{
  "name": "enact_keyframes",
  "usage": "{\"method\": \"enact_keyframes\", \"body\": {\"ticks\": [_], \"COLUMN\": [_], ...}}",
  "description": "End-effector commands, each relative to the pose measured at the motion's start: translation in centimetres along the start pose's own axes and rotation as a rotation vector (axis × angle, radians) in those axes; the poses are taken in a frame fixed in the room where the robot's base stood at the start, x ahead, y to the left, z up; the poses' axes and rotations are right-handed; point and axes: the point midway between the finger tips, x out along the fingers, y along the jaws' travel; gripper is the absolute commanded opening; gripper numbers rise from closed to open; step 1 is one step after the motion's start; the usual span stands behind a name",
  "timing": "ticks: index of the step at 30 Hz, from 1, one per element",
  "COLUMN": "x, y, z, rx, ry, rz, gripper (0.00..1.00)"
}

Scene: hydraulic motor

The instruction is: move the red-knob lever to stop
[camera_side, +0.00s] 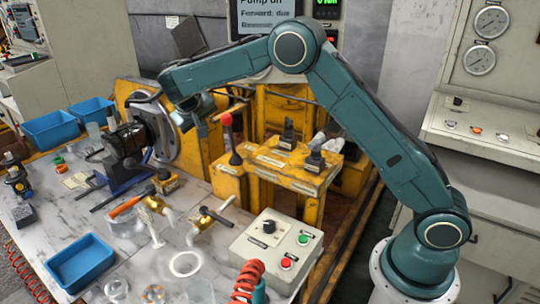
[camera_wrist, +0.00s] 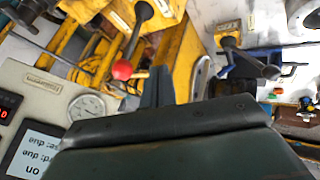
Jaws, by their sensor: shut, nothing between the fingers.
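The red-knob lever stands on the yellow valve bench, its red knob (camera_side: 226,119) on a dark stem rising from a black boot (camera_side: 235,158). The stem looks nearly upright in the side view. The red knob (camera_wrist: 122,70) also shows in the wrist view, left of my fingers. My gripper (camera_side: 202,130) is shut and empty, just left of the knob in the side view. The stop marking cannot be read.
The hydraulic motor (camera_side: 130,140) is at left. A control box (camera_side: 270,245) with buttons is in front. Blue bins (camera_side: 80,262) and loose parts cover the table. A screen (camera_side: 265,15) reads "Pump on".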

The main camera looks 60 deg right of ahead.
Motion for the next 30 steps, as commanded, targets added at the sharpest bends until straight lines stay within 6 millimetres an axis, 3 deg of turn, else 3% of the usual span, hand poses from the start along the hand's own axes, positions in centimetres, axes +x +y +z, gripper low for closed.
{"method": "enact_keyframes", "body": {"ticks": [7,16,23,30], "x": [-0.9,-0.1,2.2,5.8], "y": [0.3,0.3,0.5,0.6], "z": [0.7,0.6,0.7,0.7], "rx": [0.005,0.005,0.006,0.005], "ry": [0.004,0.004,0.002,0.002], "rz": [0.041,0.04,0.04,0.041], "gripper": [0.0,0.0,0.0,0.0]}}
